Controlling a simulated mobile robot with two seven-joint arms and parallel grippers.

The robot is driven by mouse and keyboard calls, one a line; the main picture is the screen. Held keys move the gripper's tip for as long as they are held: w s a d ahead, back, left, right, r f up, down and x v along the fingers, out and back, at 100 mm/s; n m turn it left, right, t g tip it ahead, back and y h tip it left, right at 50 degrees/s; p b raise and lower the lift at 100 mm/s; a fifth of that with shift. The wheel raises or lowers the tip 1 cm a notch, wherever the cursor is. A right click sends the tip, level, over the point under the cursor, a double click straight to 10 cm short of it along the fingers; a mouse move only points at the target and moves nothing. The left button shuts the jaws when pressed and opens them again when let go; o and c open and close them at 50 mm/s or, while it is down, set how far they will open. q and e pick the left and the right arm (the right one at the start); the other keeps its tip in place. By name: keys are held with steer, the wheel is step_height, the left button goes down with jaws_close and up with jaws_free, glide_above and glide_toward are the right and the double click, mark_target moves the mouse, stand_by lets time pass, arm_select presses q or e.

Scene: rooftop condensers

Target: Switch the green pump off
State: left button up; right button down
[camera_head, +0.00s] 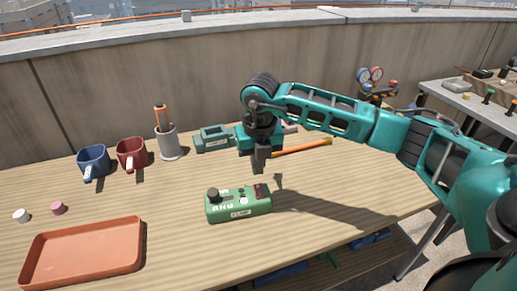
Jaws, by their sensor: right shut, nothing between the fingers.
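Whether the pump is on cannot be told. My left gripper is not in view.
Behind the gripper are a teal block (213,139) and an orange-handled tool (302,147). A grey cup (170,145), red mug (132,153), blue mug (93,162) and orange tray (83,252) stand left. The table right of the pump is clear.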

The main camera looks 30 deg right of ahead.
mark_target(257, 186)
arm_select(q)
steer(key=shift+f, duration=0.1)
arm_select(e)
steer(key=f, duration=0.5)
steer(key=shift+w+d+f, duration=0.1)
steer(key=shift+w+f, duration=0.2)
steer(key=shift+w, duration=0.05)
